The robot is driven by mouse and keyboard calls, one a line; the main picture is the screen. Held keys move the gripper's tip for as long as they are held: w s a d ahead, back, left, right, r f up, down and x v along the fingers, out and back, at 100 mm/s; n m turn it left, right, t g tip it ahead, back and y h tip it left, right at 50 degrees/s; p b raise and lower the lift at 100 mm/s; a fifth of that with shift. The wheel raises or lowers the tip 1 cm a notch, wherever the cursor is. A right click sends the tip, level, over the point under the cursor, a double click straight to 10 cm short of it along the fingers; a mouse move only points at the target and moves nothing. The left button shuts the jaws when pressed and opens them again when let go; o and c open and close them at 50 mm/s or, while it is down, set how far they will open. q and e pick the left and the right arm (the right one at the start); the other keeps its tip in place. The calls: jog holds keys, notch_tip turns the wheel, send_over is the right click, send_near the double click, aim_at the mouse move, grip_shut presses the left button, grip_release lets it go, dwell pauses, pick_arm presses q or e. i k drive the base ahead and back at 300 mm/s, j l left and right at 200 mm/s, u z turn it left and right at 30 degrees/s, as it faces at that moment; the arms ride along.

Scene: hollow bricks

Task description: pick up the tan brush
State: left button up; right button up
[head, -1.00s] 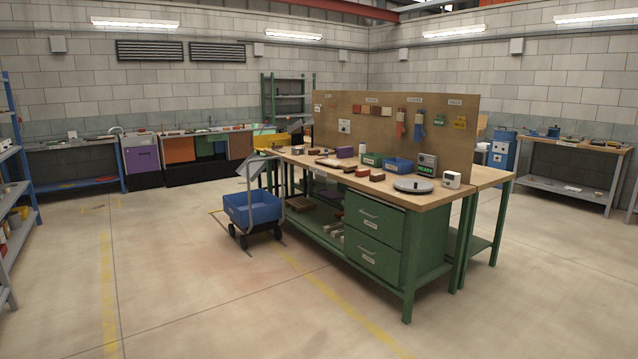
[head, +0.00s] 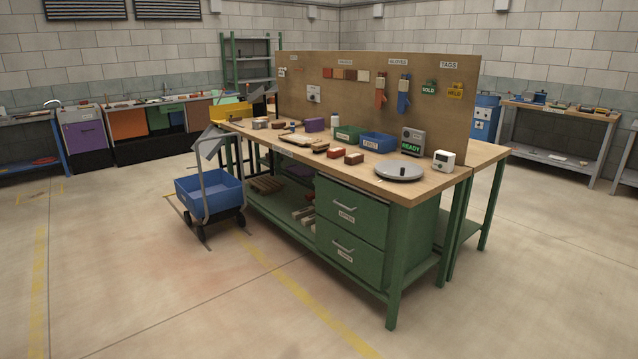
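The green-framed workbench (head: 425,180) with a wooden top stands in the middle of the head view. A small tan-and-dark item (head: 320,147) lies on its top, beside a shallow tray (head: 296,139); it may be the tan brush, but it is too small to tell. A red-brown brick (head: 335,153) and another brick (head: 354,158) lie just right of it. Neither of my grippers shows in the head view.
A blue cart (head: 208,192) stands at the workbench's left end. A round grey turntable (head: 399,170), a white timer box (head: 444,160), a green bin (head: 347,133) and a blue bin (head: 378,142) are on the top. The floor in front is open.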

aim_at(321, 146)
jog(key=i, duration=2.55)
